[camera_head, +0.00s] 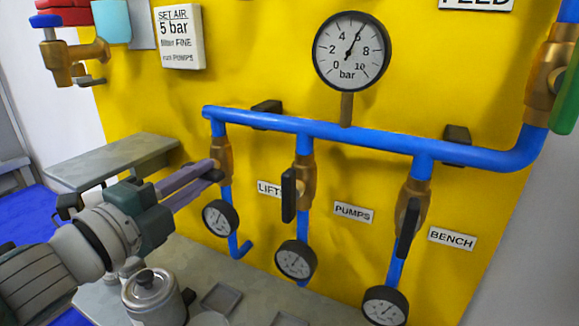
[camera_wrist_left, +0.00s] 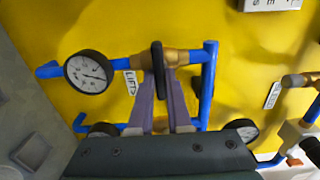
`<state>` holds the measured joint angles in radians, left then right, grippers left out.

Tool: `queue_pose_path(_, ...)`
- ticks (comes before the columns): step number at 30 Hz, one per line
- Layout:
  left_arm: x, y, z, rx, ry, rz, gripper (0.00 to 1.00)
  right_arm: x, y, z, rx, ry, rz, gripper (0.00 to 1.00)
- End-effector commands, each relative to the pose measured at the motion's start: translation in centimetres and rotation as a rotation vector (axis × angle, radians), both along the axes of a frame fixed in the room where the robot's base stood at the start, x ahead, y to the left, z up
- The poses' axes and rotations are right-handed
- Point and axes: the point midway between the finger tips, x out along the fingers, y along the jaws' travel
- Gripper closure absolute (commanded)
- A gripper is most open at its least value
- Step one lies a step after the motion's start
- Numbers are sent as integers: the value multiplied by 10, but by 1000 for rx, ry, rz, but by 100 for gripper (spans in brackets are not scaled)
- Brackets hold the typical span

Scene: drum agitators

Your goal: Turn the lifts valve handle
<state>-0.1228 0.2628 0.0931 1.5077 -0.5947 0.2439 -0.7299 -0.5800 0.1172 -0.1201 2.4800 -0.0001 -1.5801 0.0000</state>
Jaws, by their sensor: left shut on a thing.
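The lifts valve has a brass body (camera_head: 221,160) on the leftmost blue drop pipe; it also shows in the left wrist view (camera_wrist_left: 183,57). Its black handle (camera_wrist_left: 157,60) appears crosswise to the pipe in the wrist view. My left gripper (camera_head: 212,170) reaches in from the left and is shut on this handle, its purple fingers (camera_wrist_left: 163,100) on either side. In the head view the fingers mostly hide the handle. The lifts label (camera_head: 269,188) is right of the valve, partly covered by the neighbouring handle. My right gripper is not in view.
Beside it are the pumps handle (camera_head: 289,195) and bench handle (camera_head: 408,228), both along their pipes. Small gauges hang below, including the lifts gauge (camera_head: 220,217). The large gauge (camera_head: 350,51) stands above the blue header pipe (camera_head: 340,133). A lidded metal pot (camera_head: 153,295) sits below my arm.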

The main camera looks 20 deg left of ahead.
Motion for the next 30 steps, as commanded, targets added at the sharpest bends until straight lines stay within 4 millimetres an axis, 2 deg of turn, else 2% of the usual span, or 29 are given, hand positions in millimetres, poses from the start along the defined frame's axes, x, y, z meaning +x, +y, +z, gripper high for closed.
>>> queue_pose_path(9, 0, 0, 0, 5, 1, 0, 100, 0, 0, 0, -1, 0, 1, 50)
queue_pose_path(10, 0, 0, 0, 5, 1, 0, 80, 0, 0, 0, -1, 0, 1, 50)
queue_pose_path(17, 0, 0, 0, 3, 0, 0, 55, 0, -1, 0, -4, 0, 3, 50)
queue_pose_path(25, -1, 0, 0, 2, 1, 0, 54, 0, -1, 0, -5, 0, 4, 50)
queue_pose_path(30, -17, 1, -2, 1, 3, -1, 54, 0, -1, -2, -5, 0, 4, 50)
